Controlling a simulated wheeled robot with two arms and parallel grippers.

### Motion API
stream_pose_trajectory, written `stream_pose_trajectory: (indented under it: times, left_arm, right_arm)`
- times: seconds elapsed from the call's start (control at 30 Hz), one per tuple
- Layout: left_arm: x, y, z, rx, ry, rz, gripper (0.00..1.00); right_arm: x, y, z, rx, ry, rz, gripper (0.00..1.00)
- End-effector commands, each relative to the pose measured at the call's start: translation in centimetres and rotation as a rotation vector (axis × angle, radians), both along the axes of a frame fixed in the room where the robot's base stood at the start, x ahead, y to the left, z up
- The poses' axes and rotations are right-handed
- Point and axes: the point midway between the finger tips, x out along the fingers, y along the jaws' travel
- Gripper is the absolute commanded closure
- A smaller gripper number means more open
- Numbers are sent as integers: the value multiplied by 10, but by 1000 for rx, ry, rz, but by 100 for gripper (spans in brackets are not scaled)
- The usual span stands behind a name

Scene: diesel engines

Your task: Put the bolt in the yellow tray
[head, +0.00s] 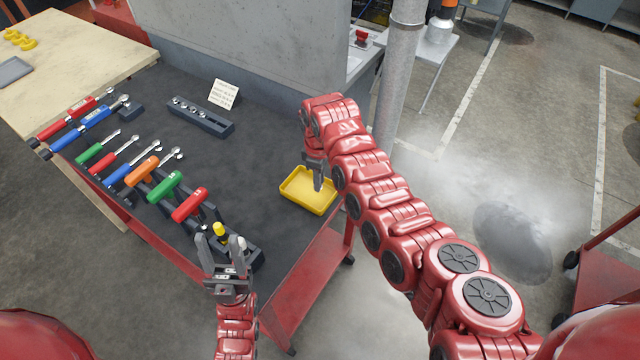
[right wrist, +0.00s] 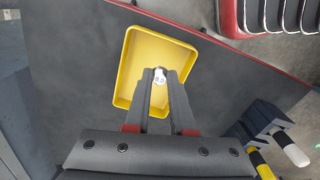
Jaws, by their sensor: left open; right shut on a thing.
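The yellow tray (head: 296,198) lies on the dark bench top near its right edge. It also shows in the right wrist view (right wrist: 135,46). My right gripper (head: 318,186) is over the tray, pointing down. In the right wrist view, its fingers (right wrist: 161,82) are closed around the small silver bolt (right wrist: 160,75), with the head showing between the tips. The bolt appears above the tray floor; its exact height is hard to tell. My left gripper (head: 224,250) is open at the front edge of the bench, apart from the tray.
Wrenches and screwdrivers with coloured handles (head: 166,187) line the left side of the bench. A dark holder (head: 200,116) with small metal pieces and a white card (head: 224,94) stand behind. A yellow-topped piece (head: 219,229) is near my left gripper. The bench middle is clear.

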Motion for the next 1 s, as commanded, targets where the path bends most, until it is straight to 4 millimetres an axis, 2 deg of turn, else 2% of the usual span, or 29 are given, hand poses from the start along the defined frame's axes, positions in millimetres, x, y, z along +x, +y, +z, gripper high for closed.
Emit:
stream_pose_trajectory:
  times: [0.17, 0.3, 0.5, 0.87, 0.9, 1.0]
  left_arm:
    - [0, 0, 5, 0, 0, 0, 50]
    - [0, 0, 17, 0, 0, 0, 50]
    - [0, 0, 15, 0, 0, 0, 50]
    - [0, 0, 11, 0, 0, 0, 50]
    - [0, 0, 11, 0, 0, 0, 50]
    - [0, 0, 12, 0, 0, 0, 50]
  right_arm:
    - [5, -3, 2, 4, 3, -8, 100]
    - [3, -2, -17, 3, 8, -6, 100]
    - [5, -3, -34, 5, 1, -7, 100]
    - [5, -2, -39, 5, 0, -7, 100]
    - [5, -2, -39, 5, 0, -7, 76]
    - [5, -2, -38, 5, 0, -7, 58]
